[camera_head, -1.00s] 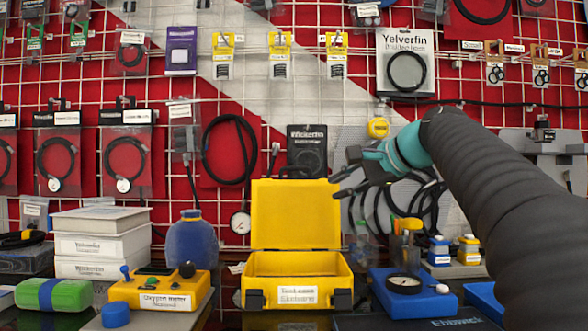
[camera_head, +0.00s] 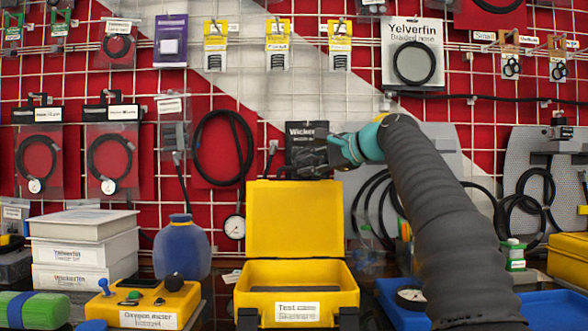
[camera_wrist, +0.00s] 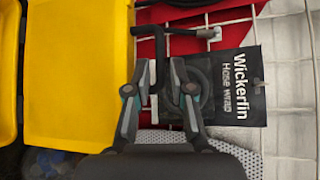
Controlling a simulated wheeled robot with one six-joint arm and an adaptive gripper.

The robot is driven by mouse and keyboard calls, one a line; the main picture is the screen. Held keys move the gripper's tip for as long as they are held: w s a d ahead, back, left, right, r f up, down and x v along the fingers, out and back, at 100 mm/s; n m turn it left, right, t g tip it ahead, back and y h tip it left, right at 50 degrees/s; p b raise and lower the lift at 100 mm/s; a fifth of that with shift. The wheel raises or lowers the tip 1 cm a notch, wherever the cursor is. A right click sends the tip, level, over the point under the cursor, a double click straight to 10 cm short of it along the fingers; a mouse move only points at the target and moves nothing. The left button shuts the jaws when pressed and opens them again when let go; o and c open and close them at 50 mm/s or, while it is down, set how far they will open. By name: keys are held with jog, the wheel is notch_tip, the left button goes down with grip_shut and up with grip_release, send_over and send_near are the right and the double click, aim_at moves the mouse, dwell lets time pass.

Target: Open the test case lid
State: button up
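The yellow test case (camera_head: 297,306) stands on the bench in the head view, with a white label on its front. Its lid (camera_head: 295,219) is raised upright at the back, and the inside of the case shows. The lid also fills the left of the wrist view (camera_wrist: 75,75). My gripper (camera_head: 300,157) is above and behind the lid's upper right corner, close to a black hose wrap packet. In the wrist view, the fingers of my gripper (camera_wrist: 160,78) are apart with nothing between them, beside the lid's right edge and not touching it.
The hose wrap packet (camera_wrist: 238,90) hangs on the wire grid near my fingers. A blue bottle (camera_head: 182,248) and an oxygen meter (camera_head: 150,303) stand left of the case. A blue tray with a gauge (camera_head: 410,297) is to its right.

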aim_at(297, 168)
jog(key=shift+x, duration=2.4)
grip_shut()
